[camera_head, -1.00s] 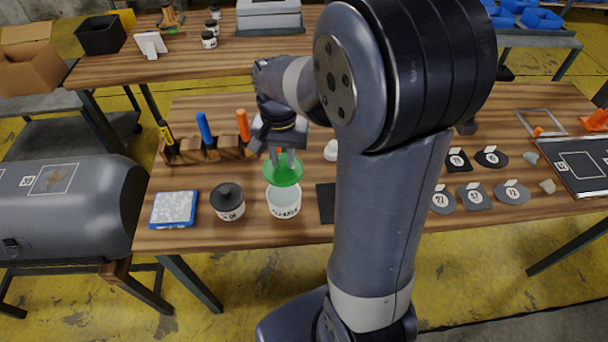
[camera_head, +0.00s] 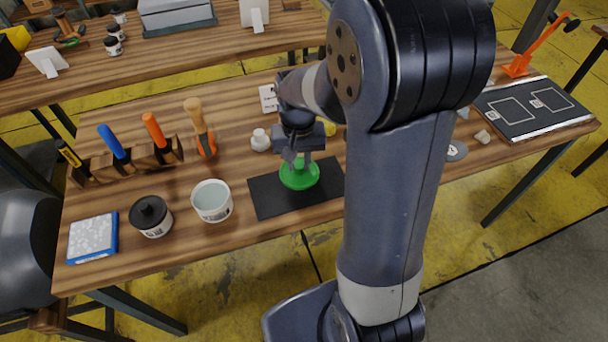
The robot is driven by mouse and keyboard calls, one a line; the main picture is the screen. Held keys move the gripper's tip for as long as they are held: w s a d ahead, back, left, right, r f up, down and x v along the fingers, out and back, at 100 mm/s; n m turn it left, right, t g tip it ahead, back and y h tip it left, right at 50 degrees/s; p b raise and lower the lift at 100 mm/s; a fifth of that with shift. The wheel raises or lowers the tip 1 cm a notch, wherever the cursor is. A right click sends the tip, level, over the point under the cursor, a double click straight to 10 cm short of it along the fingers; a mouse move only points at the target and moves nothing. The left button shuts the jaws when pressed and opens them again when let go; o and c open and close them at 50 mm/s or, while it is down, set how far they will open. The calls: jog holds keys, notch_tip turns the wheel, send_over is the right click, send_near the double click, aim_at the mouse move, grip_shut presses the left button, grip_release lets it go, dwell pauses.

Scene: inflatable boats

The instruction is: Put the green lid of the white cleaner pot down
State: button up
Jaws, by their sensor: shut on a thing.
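The green lid (camera_head: 299,176) is a round disc with a raised middle. My gripper (camera_head: 300,163) points down and is shut on it, over the black mat (camera_head: 262,197). The lid lies flat at or just above the mat; I cannot tell whether it touches. The white cleaner pot (camera_head: 212,201) stands open on the table to the left of the mat, with a pale inside. My arm hides part of the table to the right of the mat.
A pot with a black lid (camera_head: 151,216) and a blue-framed pad (camera_head: 93,238) stand further left. A wooden rack (camera_head: 130,161) with upright tools is behind them. A small white object (camera_head: 260,140) stands behind the mat. The table's front edge is close to the mat.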

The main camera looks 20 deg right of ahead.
aim_at(299, 174)
jog(key=shift+f, duration=2.4)
jog(key=shift+f, duration=0.15)
jog(key=o, duration=0.9)
jog(key=shift+o, duration=0.2)
notch_tip(299, 174, up, 12)
jog(key=shift+r+p, duration=0.2)
jog(key=shift+p, duration=0.1)
